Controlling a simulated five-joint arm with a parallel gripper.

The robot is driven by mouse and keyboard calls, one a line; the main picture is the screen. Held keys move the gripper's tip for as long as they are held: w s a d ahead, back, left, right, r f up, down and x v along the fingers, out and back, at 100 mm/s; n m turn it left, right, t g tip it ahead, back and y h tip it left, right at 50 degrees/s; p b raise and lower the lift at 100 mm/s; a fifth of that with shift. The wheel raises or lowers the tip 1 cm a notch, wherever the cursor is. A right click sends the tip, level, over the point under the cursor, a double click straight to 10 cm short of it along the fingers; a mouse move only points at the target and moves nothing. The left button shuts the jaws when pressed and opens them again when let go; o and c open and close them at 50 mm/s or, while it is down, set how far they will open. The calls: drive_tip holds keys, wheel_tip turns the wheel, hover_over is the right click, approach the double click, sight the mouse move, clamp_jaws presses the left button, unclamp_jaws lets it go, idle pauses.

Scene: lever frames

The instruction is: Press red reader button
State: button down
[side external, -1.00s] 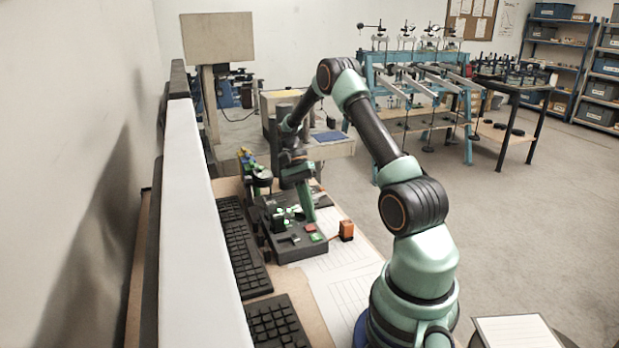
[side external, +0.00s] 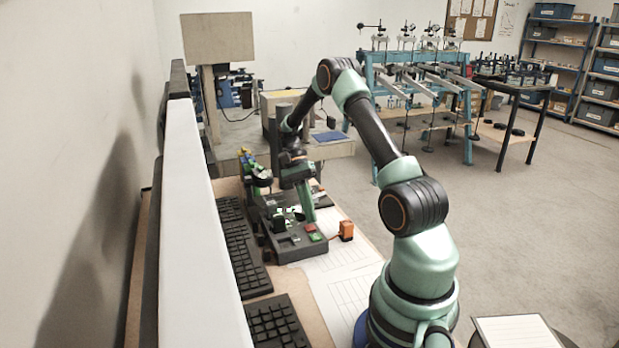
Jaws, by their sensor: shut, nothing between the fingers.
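The reader is a dark grey box (side external: 292,251) on the desk, with small buttons on its top. The red button (side external: 309,228) sits on the top face next to a green button (side external: 316,237). My gripper (side external: 311,219) is shut and points down at the far side of the red button, very close to it in the picture. I cannot tell whether the tip touches the reader. Nothing shows between the fingers. Part of the reader's far side is hidden behind my gripper.
An orange block (side external: 346,230) stands right of the reader. Two black keyboards (side external: 240,248) lie to the left, beside a long white panel (side external: 196,220). White paper sheets (side external: 345,268) lie flat in front of the reader. A cluster of coloured parts (side external: 250,160) stands behind.

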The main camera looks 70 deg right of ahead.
sight(309, 226)
drive_tip(key=shift+f, duration=0.15)
drive_tip(key=shift+f, duration=0.3)
drive_tip(key=shift+f, duration=0.35)
idle(0.8)
drive_tip(key=shift+r, duration=0.8)
drive_tip(key=shift+r, duration=2.5)
